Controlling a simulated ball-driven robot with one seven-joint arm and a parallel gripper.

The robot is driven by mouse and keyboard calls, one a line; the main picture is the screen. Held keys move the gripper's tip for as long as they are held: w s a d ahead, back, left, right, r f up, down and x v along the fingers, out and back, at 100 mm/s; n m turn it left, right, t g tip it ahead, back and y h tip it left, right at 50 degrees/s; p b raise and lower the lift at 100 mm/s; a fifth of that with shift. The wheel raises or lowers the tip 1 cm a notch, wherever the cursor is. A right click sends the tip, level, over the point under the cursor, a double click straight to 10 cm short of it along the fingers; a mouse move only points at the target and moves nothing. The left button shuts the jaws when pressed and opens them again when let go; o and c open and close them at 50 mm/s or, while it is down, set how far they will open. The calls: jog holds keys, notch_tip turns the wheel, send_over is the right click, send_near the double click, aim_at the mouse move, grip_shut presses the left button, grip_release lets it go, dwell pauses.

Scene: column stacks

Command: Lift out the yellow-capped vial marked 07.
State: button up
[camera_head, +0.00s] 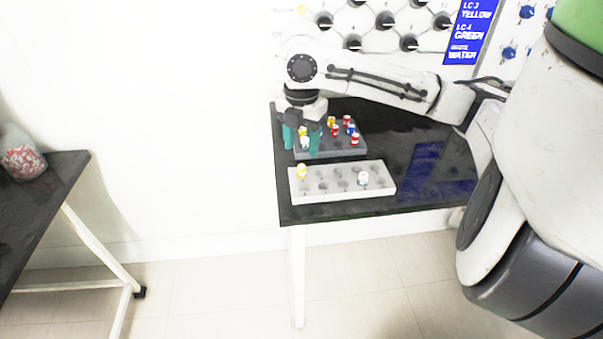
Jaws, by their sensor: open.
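Several capped vials stand in a dark grey rack (345,153) on the black table. Yellow-capped vials show at the rack's left end (303,131) and at its back (331,121). Another yellow-capped vial (301,171) stands at the left end of the white rack in front. The labels are too small to read, so I cannot tell which is marked 07. My gripper (302,138) points down over the left end of the grey rack. Its teal fingers are apart, one on each side of the left yellow-capped vial and a white-capped vial (305,142). I cannot tell whether they touch.
Red-capped (335,130) and blue-capped (351,129) vials stand close by in the grey rack. The white rack (340,191) has mostly empty holes and one white-capped vial (363,178). A wall panel with knobs (380,25) rises behind.

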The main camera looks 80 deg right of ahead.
aim_at(301, 166)
jog(key=shift+w+d+f, duration=0.1)
jog(key=shift+d+f, duration=0.05)
jog(key=shift+f, duration=3.3)
jog(key=shift+c, duration=0.2)
grip_shut()
